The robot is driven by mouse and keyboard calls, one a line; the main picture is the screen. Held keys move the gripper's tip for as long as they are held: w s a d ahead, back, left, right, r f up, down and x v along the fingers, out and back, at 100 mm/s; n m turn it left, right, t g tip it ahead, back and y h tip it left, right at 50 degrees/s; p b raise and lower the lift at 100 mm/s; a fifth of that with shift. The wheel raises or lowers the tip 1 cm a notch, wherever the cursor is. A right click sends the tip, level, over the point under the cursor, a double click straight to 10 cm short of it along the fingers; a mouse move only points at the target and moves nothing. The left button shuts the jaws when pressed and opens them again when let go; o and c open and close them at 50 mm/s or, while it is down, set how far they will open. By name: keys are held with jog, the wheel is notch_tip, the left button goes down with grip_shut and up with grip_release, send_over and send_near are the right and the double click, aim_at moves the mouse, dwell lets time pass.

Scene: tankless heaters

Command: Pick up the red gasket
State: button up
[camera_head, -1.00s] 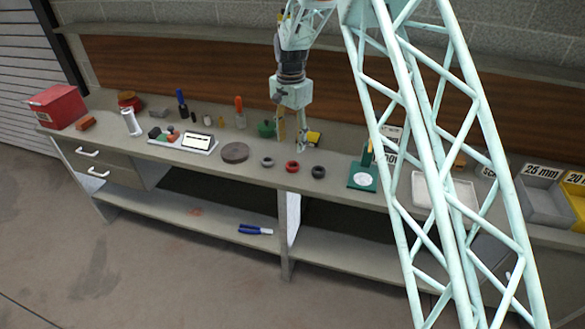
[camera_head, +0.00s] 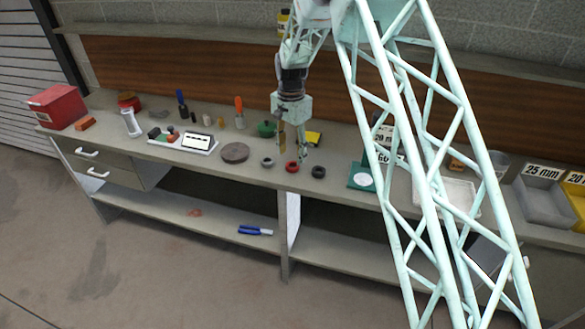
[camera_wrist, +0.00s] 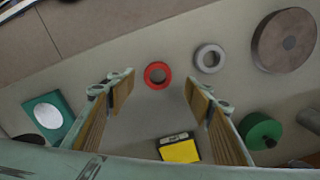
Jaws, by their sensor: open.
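The red gasket (camera_head: 292,167) is a small ring lying flat on the workbench (camera_head: 335,185) near its front edge. In the wrist view the red gasket (camera_wrist: 158,75) lies just beyond the gap between the fingertips, nearly centred, with its hole clear. My gripper (camera_head: 291,147) is above the bench, close to the gasket and slightly behind it. In the wrist view my gripper (camera_wrist: 160,88) has its two wood-coloured fingers wide apart with nothing between them. I cannot tell its exact height above the bench.
A grey ring (camera_head: 267,162) lies left of the gasket and a black ring (camera_head: 318,172) right of it. A brown disc (camera_head: 235,152) lies further left. A yellow-and-black box (camera_wrist: 179,148) and a green round object (camera_wrist: 262,131) lie behind.

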aim_at(293, 165)
jog(key=shift+d+f, duration=0.15)
jog(key=shift+f, duration=0.65)
jog(key=shift+d+f, duration=0.1)
jog(key=shift+f, duration=1.65)
jog(key=c, duration=0.9)
